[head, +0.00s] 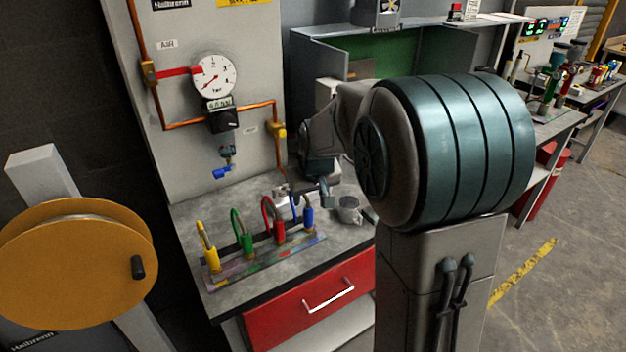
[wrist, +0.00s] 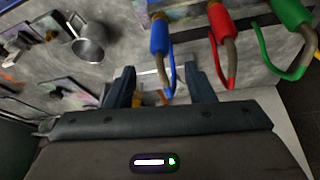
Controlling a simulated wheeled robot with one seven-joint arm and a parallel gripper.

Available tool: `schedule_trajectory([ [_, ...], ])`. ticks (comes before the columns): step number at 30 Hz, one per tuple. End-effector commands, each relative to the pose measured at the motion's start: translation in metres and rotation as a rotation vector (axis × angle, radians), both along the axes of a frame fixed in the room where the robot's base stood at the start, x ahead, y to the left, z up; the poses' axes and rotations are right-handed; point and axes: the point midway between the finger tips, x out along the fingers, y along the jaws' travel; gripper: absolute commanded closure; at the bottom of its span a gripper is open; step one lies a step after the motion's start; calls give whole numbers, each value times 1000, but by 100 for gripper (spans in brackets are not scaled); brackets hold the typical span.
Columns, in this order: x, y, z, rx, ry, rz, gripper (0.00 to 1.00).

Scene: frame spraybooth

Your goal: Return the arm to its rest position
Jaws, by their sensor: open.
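My arm reaches out over the grey workbench (head: 250,274), and its large round joint hides part of the bench's right side. My gripper (head: 326,196) hangs above the bench, close to the blue hose coupling (head: 307,215) and a metal cup (head: 349,213). In the wrist view my gripper (wrist: 164,82) is open, its two dark fingers apart. The thin loop of the blue hose coupling (wrist: 160,40) shows between the fingertips; I see nothing gripped. The red coupling (wrist: 222,35) and green coupling (wrist: 290,15) are to the right, the cup (wrist: 88,48) to the left.
A rack (head: 225,277) holds yellow, green, red and blue couplings upright. Behind stands a panel with a pressure gauge (head: 214,76), copper pipe and a blue valve (head: 222,172). A yellow reel (head: 75,262) is at left. A red drawer (head: 310,312) is below.

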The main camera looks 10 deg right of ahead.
Motion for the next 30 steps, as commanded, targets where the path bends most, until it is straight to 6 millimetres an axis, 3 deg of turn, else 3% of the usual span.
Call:
schedule_trajectory([
  [9, -23, 0, 58, 1, -5, 0, 51],
  [17, -38, -1, 75, 3, 2, -3, 51],
  [20, -60, -1, 76, 10, 13, -13, 51],
  [30, -198, 0, 50, 32, 88, -71, 51],
])
